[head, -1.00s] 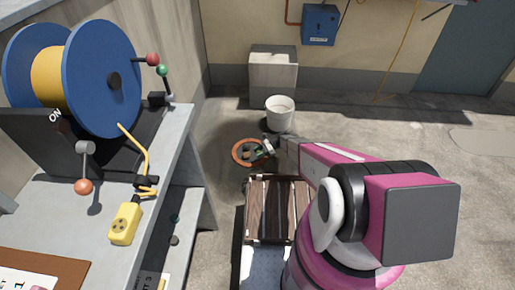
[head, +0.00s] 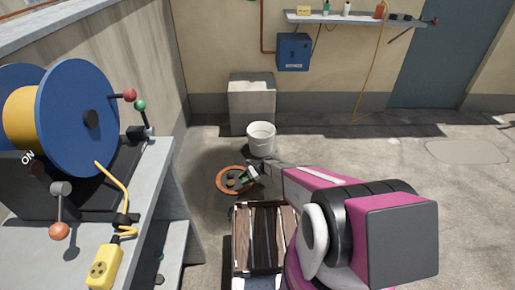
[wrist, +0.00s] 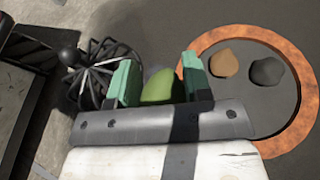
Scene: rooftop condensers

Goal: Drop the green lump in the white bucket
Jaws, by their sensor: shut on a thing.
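The green lump (wrist: 161,88) is between the two green-padded fingers of my gripper (wrist: 158,85) in the wrist view. My gripper is shut on it. In the head view my gripper (head: 250,172) is over the right side of a round orange-rimmed tray (head: 219,186), and the lump is too small to make out clearly there. The white bucket (head: 261,139) stands on the floor just beyond my gripper, in front of a grey block. The bucket is not in the wrist view.
A brown lump (wrist: 224,62) and a dark grey lump (wrist: 267,72) lie in the tray. A dark wire-like object (wrist: 100,65) is left of my gripper. A slatted wooden crate (head: 262,235) is nearer me. A bench with a blue cable reel (head: 80,115) stands left. Floor on the right is clear.

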